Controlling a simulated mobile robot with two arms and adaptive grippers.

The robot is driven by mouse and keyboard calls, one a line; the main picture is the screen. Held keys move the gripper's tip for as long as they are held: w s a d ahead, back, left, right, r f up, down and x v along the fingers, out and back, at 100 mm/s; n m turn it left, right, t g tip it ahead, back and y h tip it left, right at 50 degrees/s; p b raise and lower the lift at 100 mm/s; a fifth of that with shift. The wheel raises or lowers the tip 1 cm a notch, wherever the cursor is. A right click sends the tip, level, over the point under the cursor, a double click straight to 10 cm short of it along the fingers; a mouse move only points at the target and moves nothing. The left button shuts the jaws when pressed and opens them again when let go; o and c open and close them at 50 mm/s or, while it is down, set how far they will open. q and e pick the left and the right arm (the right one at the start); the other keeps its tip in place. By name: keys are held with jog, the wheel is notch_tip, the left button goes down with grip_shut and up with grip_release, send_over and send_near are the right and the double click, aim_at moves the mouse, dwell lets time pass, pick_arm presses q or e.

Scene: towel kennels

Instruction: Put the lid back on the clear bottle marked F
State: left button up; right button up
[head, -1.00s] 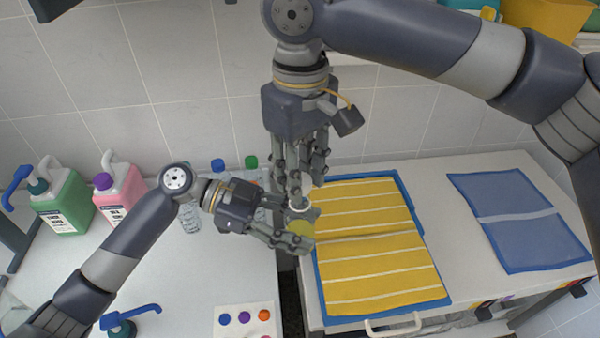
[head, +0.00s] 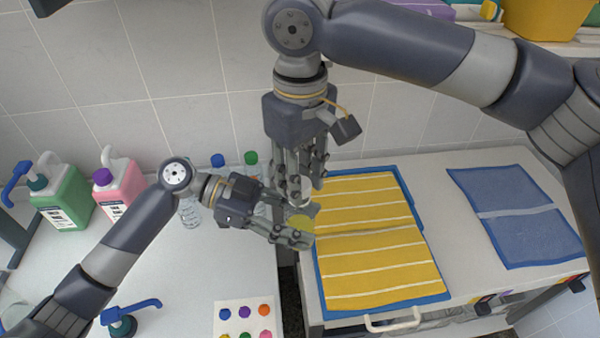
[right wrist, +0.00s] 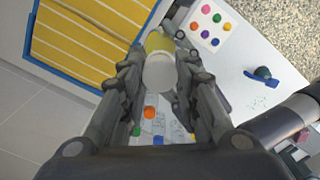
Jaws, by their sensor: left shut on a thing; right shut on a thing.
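My left gripper (head: 298,226) is shut around a small bottle with yellow in it (head: 301,222), held in the air at the left edge of the yellow striped towel. Its mark F cannot be read here. My right gripper (head: 300,194) points down just above, shut on a round white lid (right wrist: 160,73), which fills the space between its fingertips in the right wrist view. The yellow of the bottle (right wrist: 158,42) shows directly beyond the lid. Fingers hide the bottle's neck, and I cannot tell whether lid and bottle touch.
Clear bottles with blue (head: 217,160) and green (head: 251,158) caps stand behind my left gripper. Green (head: 66,198) and pink (head: 122,185) jugs stand at the left. A white card with coloured dots (head: 232,329) lies in front. A dark gap separates the two worktops.

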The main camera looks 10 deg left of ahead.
jog(key=shift+f, duration=0.45)
jog(key=shift+f, duration=0.1)
jog(key=m, duration=0.6)
jog(key=shift+m, duration=0.3)
jog(key=m, duration=1.2)
jog(key=shift+a+m, duration=0.1)
jog(key=shift+m, duration=0.3)
jog(key=m, duration=0.6)
jog(key=shift+m, duration=0.3)
jog(key=o, duration=0.7)
jog(key=shift+c, duration=0.2)
